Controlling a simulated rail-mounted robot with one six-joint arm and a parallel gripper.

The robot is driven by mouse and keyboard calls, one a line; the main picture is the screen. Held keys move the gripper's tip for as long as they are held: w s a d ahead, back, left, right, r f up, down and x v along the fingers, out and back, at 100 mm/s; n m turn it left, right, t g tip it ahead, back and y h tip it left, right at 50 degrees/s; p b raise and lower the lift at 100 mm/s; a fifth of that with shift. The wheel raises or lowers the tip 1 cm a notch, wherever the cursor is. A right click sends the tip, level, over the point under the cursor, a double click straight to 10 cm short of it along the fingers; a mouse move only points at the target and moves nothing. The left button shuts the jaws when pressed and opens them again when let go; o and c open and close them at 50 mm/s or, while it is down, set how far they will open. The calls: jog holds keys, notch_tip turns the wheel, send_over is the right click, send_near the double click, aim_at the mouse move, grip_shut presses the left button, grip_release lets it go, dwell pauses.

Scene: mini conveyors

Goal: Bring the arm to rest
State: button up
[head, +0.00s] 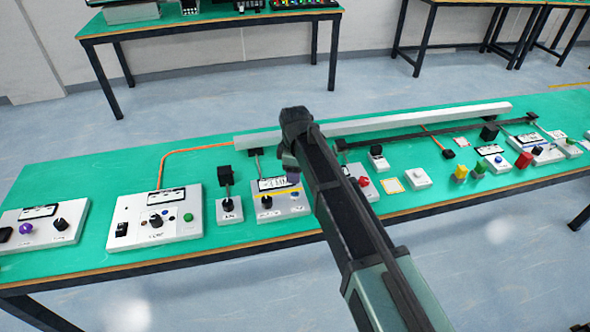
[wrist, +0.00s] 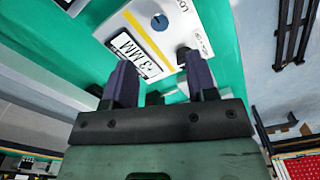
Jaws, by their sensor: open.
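My gripper (wrist: 160,80) shows in the wrist view with its two dark purple fingers apart and nothing between them. In the head view my arm reaches from the lower right up over the green table (head: 130,165), and its end covers part of the table's middle. The gripper (head: 291,175) is partly hidden there, above a white control box with a display (head: 281,206). That box also shows in the wrist view (wrist: 150,45), with a label reading "3 MM", a blue knob and a black knob beyond the fingers.
White control boxes stand along the table, including one with a green button (head: 155,220) and one with a purple knob (head: 42,226). A long white rail (head: 400,120) runs along the back. Free floor lies behind the table.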

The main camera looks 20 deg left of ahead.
jog(key=shift+f, duration=0.1)
dwell(0.3)
jog(key=s+d+r+m+p, duration=0.1)
jog(key=s+d+m, duration=0.4)
jog(key=d, duration=0.7)
jog(key=s+d+r+m, duration=0.1)
jog(key=s+d+m, duration=0.4)
jog(key=d+m, duration=0.3)
jog(key=s+d+r+m+p, duration=0.1)
jog(key=s+d+m, duration=0.3)
jog(key=d, duration=1.3)
jog(key=m, duration=0.2)
jog(key=shift+s+m+p, duration=0.3)
jog(key=shift+s, duration=0.1)
